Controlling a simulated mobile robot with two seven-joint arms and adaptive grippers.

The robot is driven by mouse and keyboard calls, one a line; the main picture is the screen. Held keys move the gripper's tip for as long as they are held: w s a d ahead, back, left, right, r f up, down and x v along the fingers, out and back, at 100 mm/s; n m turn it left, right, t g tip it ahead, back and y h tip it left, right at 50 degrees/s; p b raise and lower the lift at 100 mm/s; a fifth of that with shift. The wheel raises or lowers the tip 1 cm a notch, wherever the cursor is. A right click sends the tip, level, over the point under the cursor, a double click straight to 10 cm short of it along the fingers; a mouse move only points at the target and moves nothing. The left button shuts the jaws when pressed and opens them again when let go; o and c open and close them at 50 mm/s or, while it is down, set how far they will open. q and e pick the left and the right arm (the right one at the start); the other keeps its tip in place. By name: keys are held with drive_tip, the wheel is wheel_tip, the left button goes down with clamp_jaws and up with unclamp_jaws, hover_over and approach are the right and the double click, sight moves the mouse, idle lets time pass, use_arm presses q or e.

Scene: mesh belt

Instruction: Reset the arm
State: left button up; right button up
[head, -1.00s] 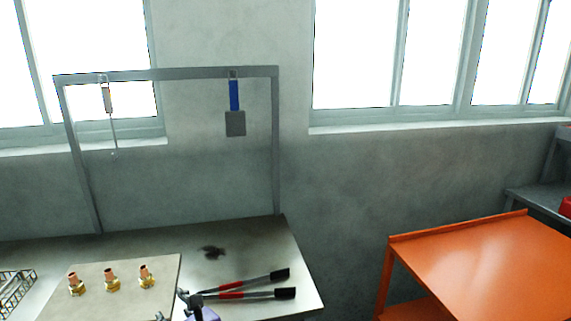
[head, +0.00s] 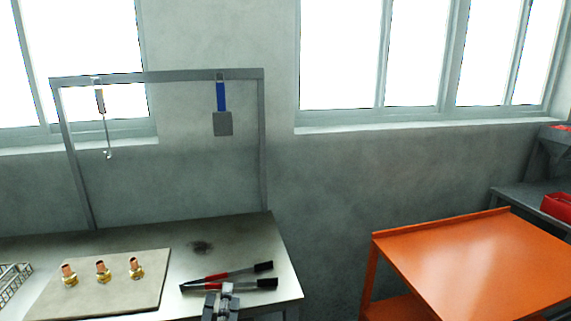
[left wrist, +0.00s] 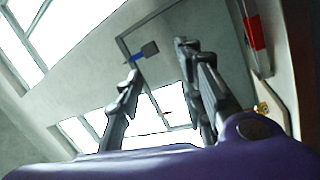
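My left gripper (head: 220,291) shows at the bottom of the head view, in front of the workbench's right part. In the left wrist view its two fingers stand apart, and the gap (left wrist: 158,65) between them holds nothing. The red-and-black long-handled tool (head: 230,283) lies on the bench, just behind the gripper in the head view and partly covered by it. Part of it also shows in the left wrist view (left wrist: 253,32), to the right of the fingers. I cannot tell how far apart gripper and tool are. My right gripper is not in view.
Several brass-and-copper fittings (head: 102,272) stand on a beige board (head: 133,294). A wire basket (head: 13,283) is at the far left. A metal frame (head: 160,76) with hanging tools rises behind the bench. An orange cart (head: 470,258) stands right, with a gap between.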

use_arm(q)
drive_tip(key=s+f+m+g+h, duration=0.25)
drive_tip(key=s+f+m, duration=0.3)
drive_tip(key=f, duration=0.45)
drive_tip(key=s+f+m+g+h, duration=0.1)
drive_tip(key=s+f+m+g, duration=0.4)
drive_tip(key=f, duration=0.4)
drive_tip(key=s+a+f+m+g+y, duration=0.1)
drive_tip(key=s+a+f+m+g, duration=0.1)
drive_tip(key=s+f, duration=0.5)
drive_tip(key=s+a+f+m+g+y, duration=0.1)
drive_tip(key=s+a+f+m+g, duration=0.1)
drive_tip(key=s+a+f, duration=0.2)
drive_tip(key=s+f, duration=0.3)
drive_tip(key=s, duration=0.4)
drive_tip(key=shift+s+a+f+m+y, duration=0.2)
drive_tip(key=shift+s+f+m+y, duration=0.05)
drive_tip(key=shift+f+m+y, duration=0.1)
drive_tip(key=shift+g, duration=0.25)
